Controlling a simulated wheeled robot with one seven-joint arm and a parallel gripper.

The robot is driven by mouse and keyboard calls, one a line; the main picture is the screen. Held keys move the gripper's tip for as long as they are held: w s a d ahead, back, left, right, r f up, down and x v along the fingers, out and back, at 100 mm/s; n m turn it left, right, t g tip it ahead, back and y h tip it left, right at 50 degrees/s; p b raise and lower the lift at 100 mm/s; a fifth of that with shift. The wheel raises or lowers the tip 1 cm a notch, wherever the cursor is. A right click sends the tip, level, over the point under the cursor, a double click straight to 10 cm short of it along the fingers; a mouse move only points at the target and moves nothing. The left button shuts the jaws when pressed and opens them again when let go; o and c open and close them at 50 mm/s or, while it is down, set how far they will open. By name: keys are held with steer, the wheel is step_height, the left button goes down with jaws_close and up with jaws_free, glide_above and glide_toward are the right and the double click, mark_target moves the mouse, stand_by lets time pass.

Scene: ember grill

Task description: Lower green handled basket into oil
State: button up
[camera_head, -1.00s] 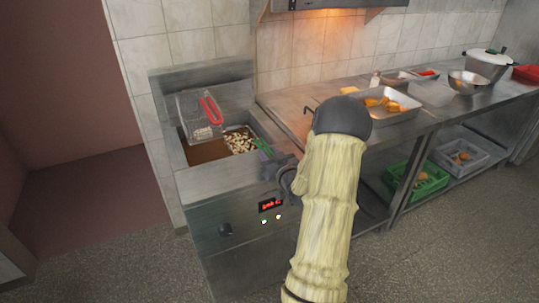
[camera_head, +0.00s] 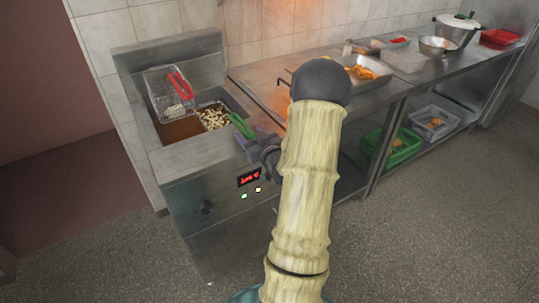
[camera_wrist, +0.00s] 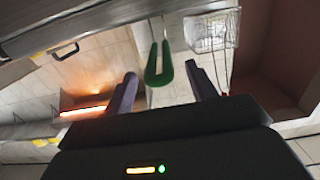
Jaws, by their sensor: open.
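The green handle (camera_head: 242,125) belongs to a wire basket of pale food pieces (camera_head: 213,117) in the right part of the fryer's oil well (camera_head: 183,131). The basket looks low in the well, level with the brown oil; its exact depth is hard to tell. My gripper (camera_head: 254,143) is at the fryer's front edge, just by the handle. In the wrist view my gripper (camera_wrist: 160,70) is open, with the green handle (camera_wrist: 158,66) showing between the two fingers. Contact cannot be seen.
A red-handled basket (camera_head: 168,92) is raised over the left part of the well. A steel counter (camera_head: 265,77) runs right, with a tray of orange food (camera_head: 362,73), a bowl (camera_head: 438,47) and a pot (camera_head: 457,30). A green crate (camera_head: 392,146) is below.

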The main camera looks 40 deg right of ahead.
steer(key=p+v, duration=0.4)
steer(key=v, duration=0.8)
steer(key=shift+s, duration=0.4)
steer(key=shift+a, duration=0.15)
steer(key=w+a+r+n+g+y+p, duration=0.1)
steer(key=w+a+g+p, duration=0.1)
steer(key=w+a+g, duration=0.3)
steer(key=w+a+r+n+g+y+p, duration=0.1)
steer(key=w+a+n+g+p, duration=0.15)
steer(key=a, duration=0.45)
steer(key=s+a+r+g+y+p, duration=0.1)
steer(key=s+a+r+g, duration=0.2)
steer(key=s+a, duration=0.2)
steer(key=s+a+r+g+y+p, duration=0.1)
steer(key=s+a+r+g, duration=0.3)
steer(key=a, duration=0.8)
steer(key=shift+s+a+m+p, duration=0.35)
steer(key=shift+s+m, duration=0.1)
steer(key=shift+s, duration=0.45)
